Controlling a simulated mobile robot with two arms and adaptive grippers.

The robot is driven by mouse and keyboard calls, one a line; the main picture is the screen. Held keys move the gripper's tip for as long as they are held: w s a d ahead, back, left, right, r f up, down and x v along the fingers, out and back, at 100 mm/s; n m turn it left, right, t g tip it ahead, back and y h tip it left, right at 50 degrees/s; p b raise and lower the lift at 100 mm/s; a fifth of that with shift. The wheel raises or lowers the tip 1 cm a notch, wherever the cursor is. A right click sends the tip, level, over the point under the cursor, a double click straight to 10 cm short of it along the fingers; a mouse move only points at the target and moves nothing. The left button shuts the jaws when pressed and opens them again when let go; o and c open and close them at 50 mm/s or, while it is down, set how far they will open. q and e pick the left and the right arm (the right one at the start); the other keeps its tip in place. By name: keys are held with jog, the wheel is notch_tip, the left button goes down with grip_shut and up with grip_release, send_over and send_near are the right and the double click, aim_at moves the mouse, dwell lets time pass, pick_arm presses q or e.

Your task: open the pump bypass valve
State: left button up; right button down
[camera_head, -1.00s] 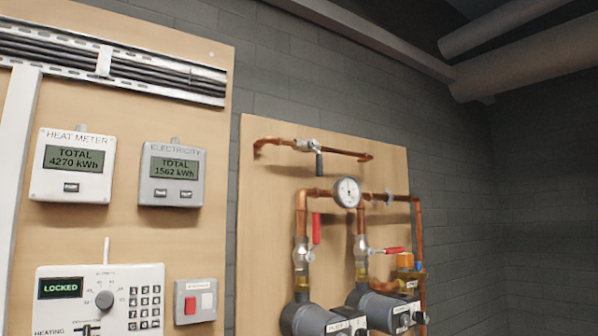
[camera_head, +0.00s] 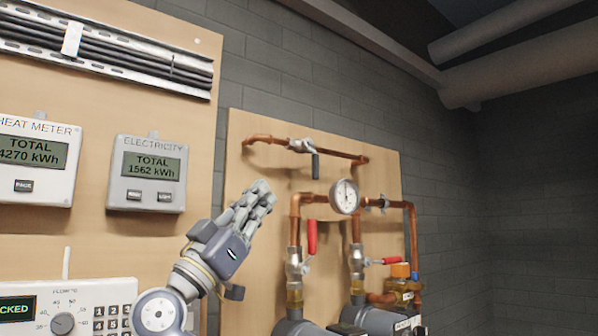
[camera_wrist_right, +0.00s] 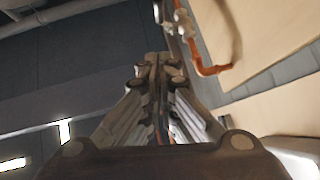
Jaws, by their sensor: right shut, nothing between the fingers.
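A valve (camera_head: 301,146) sits on the short copper pipe along the top of the wooden pump panel. Its dark handle (camera_head: 315,165) hangs down, across the horizontal pipe. I see no label naming it. My right gripper (camera_head: 266,188) is shut and empty, pointing up and right, below and left of this valve in the picture and apart from it. In the right wrist view, the closed fingers (camera_wrist_right: 160,62) show in the middle, and blurred copper pipe (camera_wrist_right: 208,66) shows at the upper right. My left gripper is not in view.
Below are an upright red handle (camera_head: 312,237), a sideways red handle (camera_head: 385,261) and a round gauge (camera_head: 345,196) on copper pipes. Grey pumps sit at the bottom. An electricity meter (camera_head: 148,174) and heat meter (camera_head: 34,160) are on the left board (camera_head: 125,60).

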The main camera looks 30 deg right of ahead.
jog(key=p, duration=0.5)
send_near(313, 155)
notch_tip(313, 155, up, 3)
jog(key=a, duration=0.1)
jog(key=d+p, duration=0.1)
jog(key=d, duration=0.1)
jog(key=w+d, duration=0.1)
jog(key=d, duration=0.1)
jog(key=shift+d+p, duration=0.1)
jog(key=shift+p, duration=0.25)
jog(key=shift+s, duration=0.1)
jog(key=shift+r, duration=0.1)
